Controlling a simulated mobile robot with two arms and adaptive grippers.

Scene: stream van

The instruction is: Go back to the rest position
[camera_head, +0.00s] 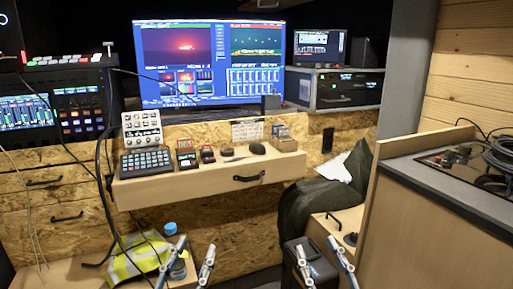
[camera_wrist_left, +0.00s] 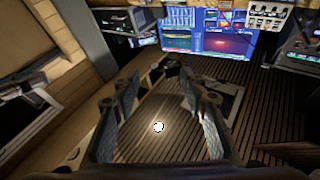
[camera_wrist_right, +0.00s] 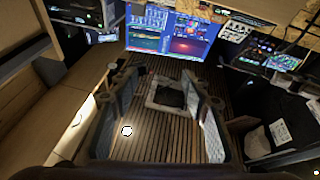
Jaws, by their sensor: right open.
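My left gripper (camera_head: 190,252) is low in the head view, left of centre, with its two fingers apart. It is open and empty in the left wrist view (camera_wrist_left: 159,88), with bare slatted floor between its fingers. My right gripper (camera_head: 320,252) is low in the head view, right of centre, with its fingers apart. It is open and empty in the right wrist view (camera_wrist_right: 159,80). Neither gripper touches anything that I can see.
A wooden shelf (camera_head: 205,187) holds a keypad (camera_head: 146,162) and small items below a large monitor (camera_head: 210,64). A hi-vis vest (camera_head: 135,262) and a blue-capped bottle (camera_head: 171,229) are at lower left. A wooden counter (camera_head: 440,185) stands at right.

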